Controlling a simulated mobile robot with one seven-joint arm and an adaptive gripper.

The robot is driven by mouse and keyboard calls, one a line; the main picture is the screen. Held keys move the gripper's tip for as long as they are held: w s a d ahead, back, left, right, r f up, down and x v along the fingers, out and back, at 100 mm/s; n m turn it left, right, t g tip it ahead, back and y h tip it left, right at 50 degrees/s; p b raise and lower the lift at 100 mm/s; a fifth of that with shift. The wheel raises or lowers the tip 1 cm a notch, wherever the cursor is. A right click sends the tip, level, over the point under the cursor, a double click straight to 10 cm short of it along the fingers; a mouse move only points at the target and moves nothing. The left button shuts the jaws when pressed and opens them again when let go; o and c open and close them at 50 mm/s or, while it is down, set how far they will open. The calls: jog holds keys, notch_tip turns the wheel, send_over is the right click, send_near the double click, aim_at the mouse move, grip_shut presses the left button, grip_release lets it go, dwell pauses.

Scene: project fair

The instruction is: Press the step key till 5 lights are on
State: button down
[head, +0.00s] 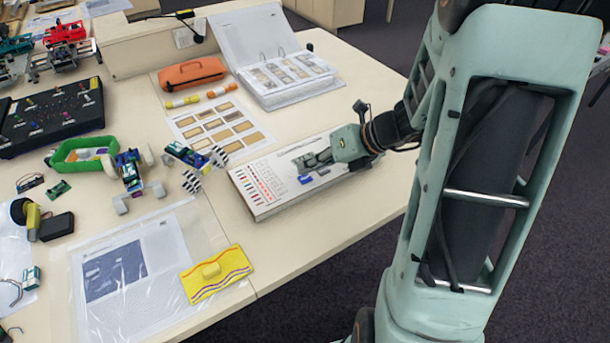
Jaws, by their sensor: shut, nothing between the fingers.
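A white, low box panel (262,205) lies on the table near its right edge. Rows of small red marks or lights (265,183) cover its left part; they are too small to tell which are lit. A blue key (306,180) and a smaller red key (323,171) show on its face, just in front of my gripper. Their labels are not readable. My gripper (303,163) is shut and empty, over the middle of the panel, fingers pointing left. I cannot tell whether it touches the panel. It hides part of the panel's face behind it.
An open ring binder (285,95), an orange pouch (193,73) and a card sheet (215,125) lie behind the panel. Small wheeled robots (130,170) stand to its left. A yellow cloth-like piece (217,275) lies at the front. My arm covers the right side.

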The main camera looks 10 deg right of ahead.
aim_at(308, 179)
jog(key=shift+r, duration=0.1)
notch_tip(308, 179, up, 5)
jog(key=p, duration=0.5)
dwell(0.7)
